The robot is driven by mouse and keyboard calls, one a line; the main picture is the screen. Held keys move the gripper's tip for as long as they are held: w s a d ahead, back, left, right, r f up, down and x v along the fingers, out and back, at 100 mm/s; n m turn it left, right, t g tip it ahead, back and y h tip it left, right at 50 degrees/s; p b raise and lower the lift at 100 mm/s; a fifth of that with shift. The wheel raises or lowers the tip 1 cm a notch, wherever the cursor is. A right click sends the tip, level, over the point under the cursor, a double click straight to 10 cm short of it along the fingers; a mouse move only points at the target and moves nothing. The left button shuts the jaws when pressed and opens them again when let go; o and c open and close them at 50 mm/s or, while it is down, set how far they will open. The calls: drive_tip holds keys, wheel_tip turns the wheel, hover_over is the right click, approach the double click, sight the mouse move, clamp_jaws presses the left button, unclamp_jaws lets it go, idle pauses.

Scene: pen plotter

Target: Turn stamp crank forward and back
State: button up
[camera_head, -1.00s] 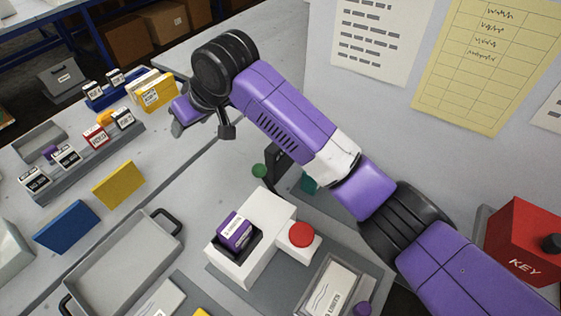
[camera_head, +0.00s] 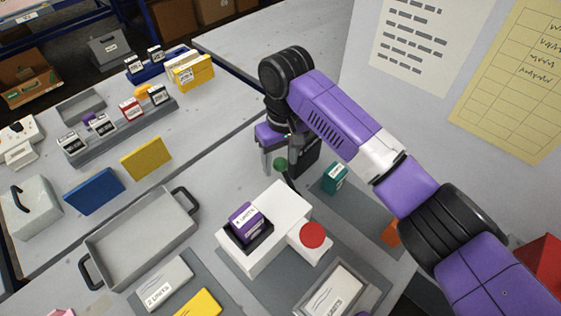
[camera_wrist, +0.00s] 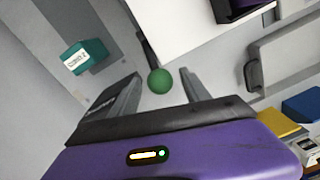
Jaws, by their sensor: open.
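The stamp crank is a dark lever with a green ball knob (camera_head: 280,163) on the far side of the white stamp machine (camera_head: 283,207). In the wrist view the green knob (camera_wrist: 159,81) lies between the two open fingers, near their tips; I cannot tell whether either finger touches it. My gripper (camera_head: 284,160) is open and points down at the knob. A purple block (camera_head: 246,222) sits in the black holder on the machine. A red button (camera_head: 313,235) is on its right side.
A grey tray (camera_head: 112,251) with black handles lies left of the machine. A teal block (camera_head: 335,177) stands close to the right of my gripper. A rack of stamps and coloured cards stand further left. A wall rises at right.

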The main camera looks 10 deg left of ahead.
drive_tip(key=shift+f, duration=0.8)
clamp_jaws()
drive_tip(key=shift+r, duration=0.1)
idle(0.8)
